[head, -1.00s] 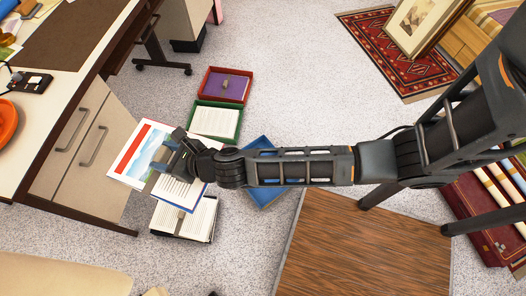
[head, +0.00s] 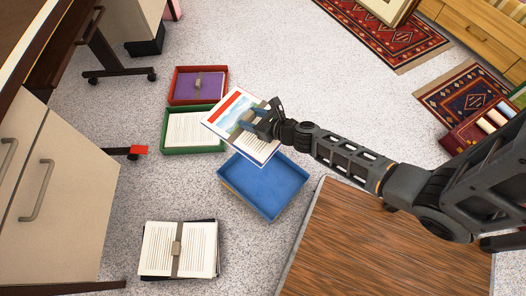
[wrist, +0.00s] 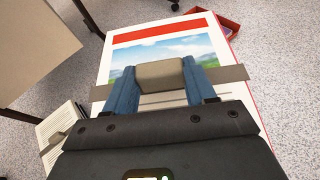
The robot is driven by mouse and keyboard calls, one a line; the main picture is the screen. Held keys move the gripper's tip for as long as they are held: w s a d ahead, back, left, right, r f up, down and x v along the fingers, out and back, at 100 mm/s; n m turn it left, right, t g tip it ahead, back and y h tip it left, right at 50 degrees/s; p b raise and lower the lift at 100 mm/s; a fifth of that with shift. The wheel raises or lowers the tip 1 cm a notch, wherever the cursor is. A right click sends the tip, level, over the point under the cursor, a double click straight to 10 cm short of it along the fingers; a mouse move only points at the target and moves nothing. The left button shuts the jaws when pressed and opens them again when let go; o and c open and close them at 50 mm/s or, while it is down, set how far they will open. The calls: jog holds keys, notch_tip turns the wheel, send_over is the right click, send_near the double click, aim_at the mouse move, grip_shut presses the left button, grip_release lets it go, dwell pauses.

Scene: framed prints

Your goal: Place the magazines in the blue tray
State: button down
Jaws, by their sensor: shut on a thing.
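My gripper (head: 262,122) is shut on a bundle of magazines (head: 231,106) with a red band and a landscape picture on the cover. A grey-brown strap with a raised block runs across the bundle. The bundle is held above the floor, over the far edge of the blue tray (head: 262,190) and near the green tray. In the wrist view the magazines (wrist: 160,50) fill the middle, with the blue fingers on both sides of the block. The blue tray's visible inside is bare; its far part is hidden by the bundle.
A green tray (head: 164,150) holds printed pages, and a red tray (head: 176,102) holds a purple item with a block. A strapped stack of pages (head: 160,250) lies on the floor at lower left. The desk cabinet (head: 60,200) stands left; a wooden board (head: 390,250) lies right.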

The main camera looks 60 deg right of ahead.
jog(key=s+d+f+m+h+b, duration=0.1)
jog(key=s+d+f+b, duration=0.1)
jog(key=s+f+b, duration=0.7)
jog(key=s+d+f+b, duration=0.25)
jog(key=s+f, duration=0.35)
jog(key=f, duration=0.6)
jog(key=b, duration=0.5)
send_over(265, 180)
notch_tip(265, 180, down, 7)
jog(key=shift+f+b, duration=1.55)
jog(key=shift+f, duration=0.35)
jog(key=shift+f, duration=0.15)
jog(key=shift+c, duration=1.8)
grip_release()
jog(key=shift+s, duration=0.1)
